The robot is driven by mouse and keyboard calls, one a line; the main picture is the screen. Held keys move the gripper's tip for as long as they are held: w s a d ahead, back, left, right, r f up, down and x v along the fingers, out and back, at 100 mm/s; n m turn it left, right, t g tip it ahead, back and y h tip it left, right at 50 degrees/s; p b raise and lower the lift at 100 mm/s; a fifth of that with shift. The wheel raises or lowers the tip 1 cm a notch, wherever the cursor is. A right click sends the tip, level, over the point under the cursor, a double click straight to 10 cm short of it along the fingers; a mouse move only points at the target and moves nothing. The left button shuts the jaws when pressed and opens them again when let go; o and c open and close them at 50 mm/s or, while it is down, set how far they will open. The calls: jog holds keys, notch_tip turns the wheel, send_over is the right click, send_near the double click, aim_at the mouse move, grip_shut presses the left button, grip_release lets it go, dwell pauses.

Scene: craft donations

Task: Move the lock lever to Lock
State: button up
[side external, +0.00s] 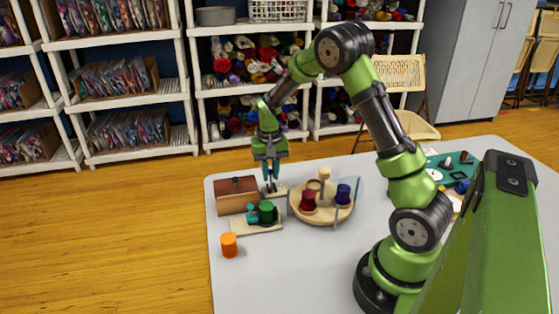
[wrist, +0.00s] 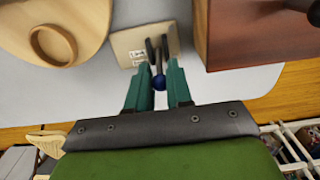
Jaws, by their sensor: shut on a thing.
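The lock lever (wrist: 159,80) shows in the wrist view as a thin stem with a dark blue ball at its end. It rises from a pale base plate (wrist: 128,42); in the side view this plate (side external: 280,190) lies beside the wooden box. My gripper (wrist: 158,73) has its two teal fingers on either side of the lever and is shut on it. In the side view my gripper (side external: 270,176) points down at the plate. The markings on the plate are too small to read, so I cannot tell which label the lever points at.
A brown wooden box (side external: 237,190) stands close beside the lever plate. On the other side is a round wooden board (side external: 325,213) with red and blue spools. A green spool (side external: 267,212) and an orange cylinder (side external: 229,245) stand nearer the front. The table's front (side external: 290,280) is clear.

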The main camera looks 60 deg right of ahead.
jog(key=shift+s+a, duration=0.25)
jog(key=shift+s+a, duration=0.6)
jog(key=shift+a, duration=0.05)
jog(key=shift+s+a, duration=0.1)
jog(key=shift+s+a+f, duration=0.2)
jog(key=shift+s+a, duration=0.25)
jog(key=shift+s, duration=0.05)
jog(key=o, duration=0.7)
jog(key=shift+w, duration=0.1)
jog(key=shift+d+r, duration=0.1)
